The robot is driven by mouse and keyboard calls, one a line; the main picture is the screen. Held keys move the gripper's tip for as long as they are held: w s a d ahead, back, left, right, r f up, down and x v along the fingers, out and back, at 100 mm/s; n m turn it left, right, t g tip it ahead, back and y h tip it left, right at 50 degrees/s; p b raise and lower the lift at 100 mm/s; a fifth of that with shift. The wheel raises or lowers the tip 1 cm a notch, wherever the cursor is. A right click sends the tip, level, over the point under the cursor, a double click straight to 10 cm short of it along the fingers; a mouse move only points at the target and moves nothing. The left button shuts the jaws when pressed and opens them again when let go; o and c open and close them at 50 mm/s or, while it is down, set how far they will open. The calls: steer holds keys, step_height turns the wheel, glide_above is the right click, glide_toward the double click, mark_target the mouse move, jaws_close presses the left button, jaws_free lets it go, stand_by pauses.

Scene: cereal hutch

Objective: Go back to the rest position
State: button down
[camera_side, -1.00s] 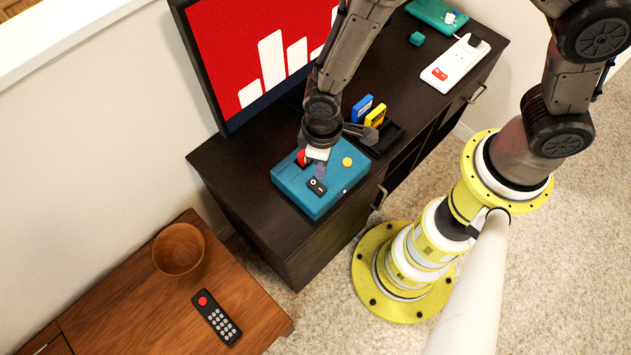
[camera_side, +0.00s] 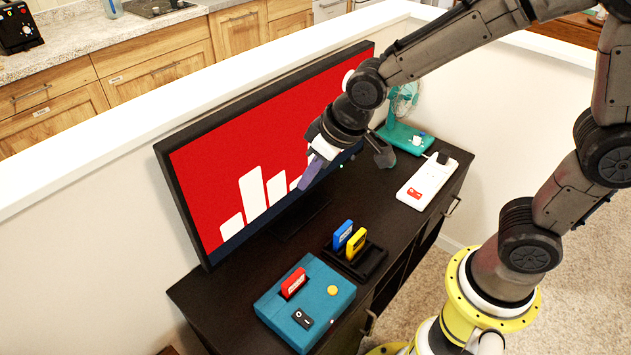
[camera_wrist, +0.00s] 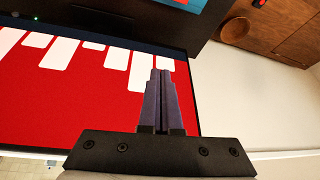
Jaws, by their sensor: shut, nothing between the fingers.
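My gripper (camera_side: 311,172) is raised in front of the TV screen (camera_side: 262,150), well above the dark cabinet top. Its purple fingers are together and empty; they also show in the wrist view (camera_wrist: 162,76), with the red screen and its white bars behind them. The teal console (camera_side: 304,303) lies on the cabinet with a red cartridge (camera_side: 294,283) standing in its slot. A yellow round button and a black switch sit on its top. My gripper is apart from all of these.
A black holder (camera_side: 372,262) carries a blue cartridge (camera_side: 343,235) and a yellow cartridge (camera_side: 356,243). A white power strip (camera_side: 428,182) and a teal fan (camera_side: 405,133) stand at the cabinet's far right. A wooden bowl (camera_wrist: 235,29) shows in the wrist view. The air above the cabinet front is clear.

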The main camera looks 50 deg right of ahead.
steer(key=s+d+r+m+t+h, duration=0.1)
steer(key=s+d+r+m+t, duration=0.1)
steer(key=s+d+r, duration=0.85)
steer(key=s+f+g, duration=0.1)
steer(key=s+f, duration=0.1)
steer(key=s, duration=0.6)
steer(key=shift+s+d+h, duration=0.2)
steer(key=shift+d+h, duration=0.05)
steer(key=shift+h, duration=0.05)
